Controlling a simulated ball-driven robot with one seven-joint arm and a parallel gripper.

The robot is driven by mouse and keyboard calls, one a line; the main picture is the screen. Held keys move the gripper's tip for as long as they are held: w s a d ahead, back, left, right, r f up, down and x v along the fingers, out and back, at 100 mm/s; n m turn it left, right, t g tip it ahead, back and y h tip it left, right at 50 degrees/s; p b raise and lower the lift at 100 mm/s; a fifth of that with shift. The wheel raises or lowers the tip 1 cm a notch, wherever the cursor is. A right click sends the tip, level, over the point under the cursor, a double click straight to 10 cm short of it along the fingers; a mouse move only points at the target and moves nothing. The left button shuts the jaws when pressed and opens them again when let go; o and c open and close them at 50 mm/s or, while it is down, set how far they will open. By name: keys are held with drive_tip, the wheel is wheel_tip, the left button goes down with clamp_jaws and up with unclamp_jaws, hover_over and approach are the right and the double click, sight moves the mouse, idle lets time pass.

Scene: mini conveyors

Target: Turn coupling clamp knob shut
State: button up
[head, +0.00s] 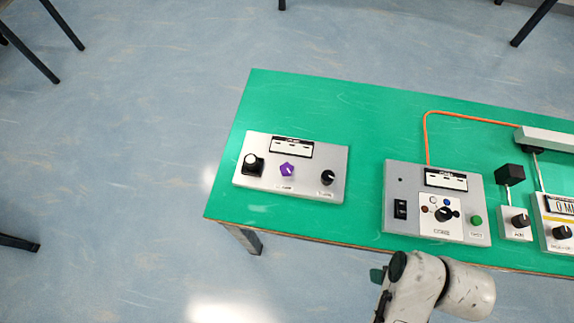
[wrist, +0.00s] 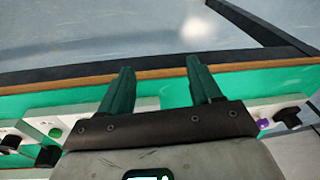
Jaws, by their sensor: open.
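A grey panel (head: 306,192) lies on the left part of the green table. It carries a black knob with a white top (head: 252,164), a purple lobed knob (head: 287,170) and a black knob with a pale mark (head: 327,177). The labels are too small to read, so I cannot tell which is the coupling clamp knob. The purple knob also shows in the wrist view (wrist: 263,124), right of my fingers. My gripper (wrist: 160,82) is open, with nothing between its two green fingers. In the head view it is partly visible at the table's front edge, right of this panel.
A second grey panel (head: 437,177) has a rocker switch, a selector knob and a green button (head: 476,220). The green table (head: 365,170) is bare between the two panels.

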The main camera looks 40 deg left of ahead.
drive_tip(key=w+a+n, duration=0.1)
drive_tip(key=a, duration=0.2)
drive_tip(key=w+a+n, duration=0.2)
drive_tip(key=a, duration=0.2)
drive_tip(key=w+a+r+n, duration=0.1)
drive_tip(key=a+n, duration=0.1)
drive_tip(key=a, duration=0.1)
drive_tip(key=shift+w+a+g+b, duration=0.15)
drive_tip(key=shift+a+g+b, duration=0.15)
drive_tip(key=shift+a+b, duration=0.1)
drive_tip(key=w+a+r+n, duration=0.2)
drive_tip(key=a+n, duration=0.3)
drive_tip(key=a, duration=0.4)
wheel_tip(320, 180, up, 5)
drive_tip(key=n+h+b, duration=0.2)
drive_tip(key=n+b, duration=0.1)
drive_tip(key=n, duration=0.5)
hover_over(287, 168)
wheel_tip(287, 168, down, 9)
drive_tip(key=b, duration=0.2)
drive_tip(key=shift+f+b, duration=0.1)
drive_tip(key=shift+b, duration=0.2)
drive_tip(key=shift+c, duration=0.2)
drive_tip(key=c, duration=1)
